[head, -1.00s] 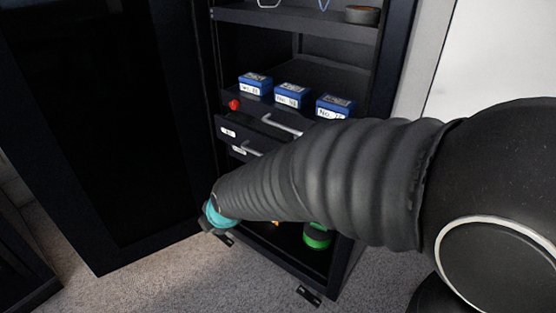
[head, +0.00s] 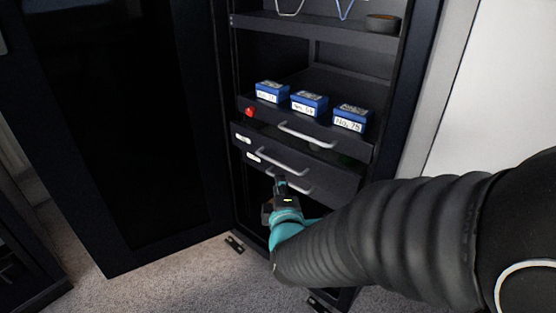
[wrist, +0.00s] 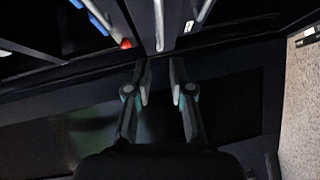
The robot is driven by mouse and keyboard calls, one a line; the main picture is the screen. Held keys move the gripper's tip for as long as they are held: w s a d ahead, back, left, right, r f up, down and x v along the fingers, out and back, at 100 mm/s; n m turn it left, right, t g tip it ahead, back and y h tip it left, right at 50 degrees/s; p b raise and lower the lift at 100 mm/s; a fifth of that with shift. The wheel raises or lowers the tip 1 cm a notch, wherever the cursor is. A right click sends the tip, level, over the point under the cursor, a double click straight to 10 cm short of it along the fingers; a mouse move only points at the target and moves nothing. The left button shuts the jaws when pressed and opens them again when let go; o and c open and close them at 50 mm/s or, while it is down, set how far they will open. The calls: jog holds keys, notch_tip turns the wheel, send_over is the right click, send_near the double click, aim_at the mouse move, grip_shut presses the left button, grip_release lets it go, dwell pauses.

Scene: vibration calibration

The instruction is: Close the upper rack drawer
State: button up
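The upper rack drawer (head: 328,170) has a dark front, a white label and a pale bar handle (head: 281,162). A strip of dark interior shows above its front, so it appears to stand partly out. A lower drawer with its own label (head: 253,157) and handle (head: 293,185) is just below, partly hidden by my gripper. My gripper (head: 281,181) is in front of the drawer handles, close to the lower one. In the wrist view my gripper (wrist: 158,72) has its fingers apart with nothing between them. Pale handle bars (wrist: 159,25) lie beyond the fingertips; contact is unclear.
Above, three blue boxes (head: 309,103) and a red object (head: 249,112) sit on a level with a handle (head: 306,134). The open cabinet door (head: 125,150) stands at left. The cabinet's right side (head: 412,110) is near my arm. Carpet (head: 170,285) lies below.

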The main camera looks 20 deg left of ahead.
aim_at(275, 163)
jog(key=x, duration=1.2)
jog(key=shift+w+a, duration=0.1)
jog(key=shift+w, duration=0.3)
grip_shut()
